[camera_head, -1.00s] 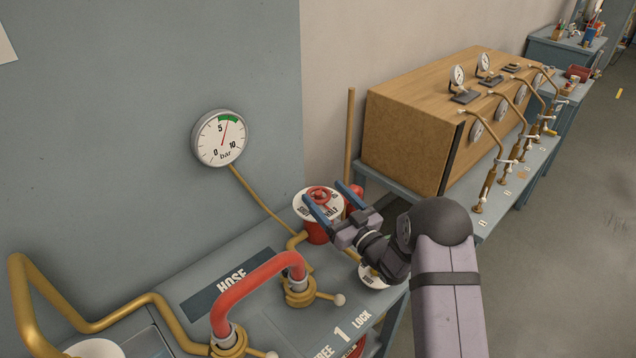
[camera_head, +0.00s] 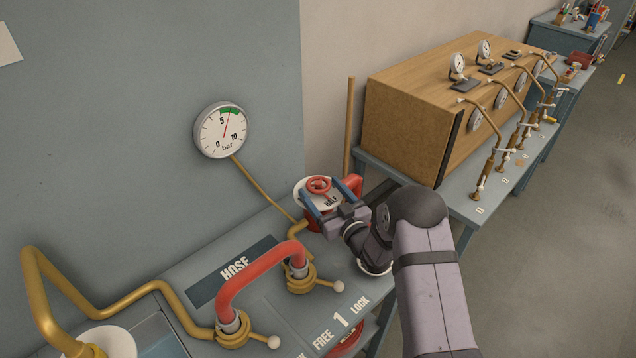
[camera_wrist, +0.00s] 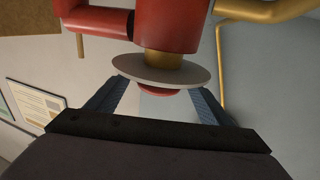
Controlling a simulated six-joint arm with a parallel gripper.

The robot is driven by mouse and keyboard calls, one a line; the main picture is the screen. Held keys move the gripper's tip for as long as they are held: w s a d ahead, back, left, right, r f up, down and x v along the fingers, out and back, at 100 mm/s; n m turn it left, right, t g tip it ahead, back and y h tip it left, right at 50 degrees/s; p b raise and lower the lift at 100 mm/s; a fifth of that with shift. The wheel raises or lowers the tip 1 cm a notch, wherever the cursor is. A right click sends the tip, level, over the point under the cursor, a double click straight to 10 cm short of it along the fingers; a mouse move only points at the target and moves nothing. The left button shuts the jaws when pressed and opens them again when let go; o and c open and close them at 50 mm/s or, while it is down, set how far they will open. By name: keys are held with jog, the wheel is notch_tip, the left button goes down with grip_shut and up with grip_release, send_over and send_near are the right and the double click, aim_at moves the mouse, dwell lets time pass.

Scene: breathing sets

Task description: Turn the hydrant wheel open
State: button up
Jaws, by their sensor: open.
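The red hydrant wheel (camera_head: 318,184) sits above a round white lettered disc (camera_head: 305,190) on the red hydrant body (camera_head: 312,222), at the back of the blue-grey bench. My gripper (camera_head: 328,192) is open, with its two blue fingers at either side of the wheel in the head view. In the wrist view, the disc (camera_wrist: 162,72) and a sliver of the red wheel (camera_wrist: 158,92) show between the spread fingers (camera_wrist: 160,100). The fingers do not look closed on the wheel. Whether either finger touches it, I cannot tell.
A wall gauge (camera_head: 221,130) has its needle near the green band. A red hose (camera_head: 255,275) arches between two brass valves on the bench. A wooden cabinet (camera_head: 410,125) stands behind, right of the hydrant. Brass pipe (camera_head: 120,305) runs at the left front.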

jog(key=shift+p+x, duration=0.35)
jog(key=shift+x, duration=0.95)
jog(key=c, duration=1.1)
jog(key=shift+o, duration=0.2)
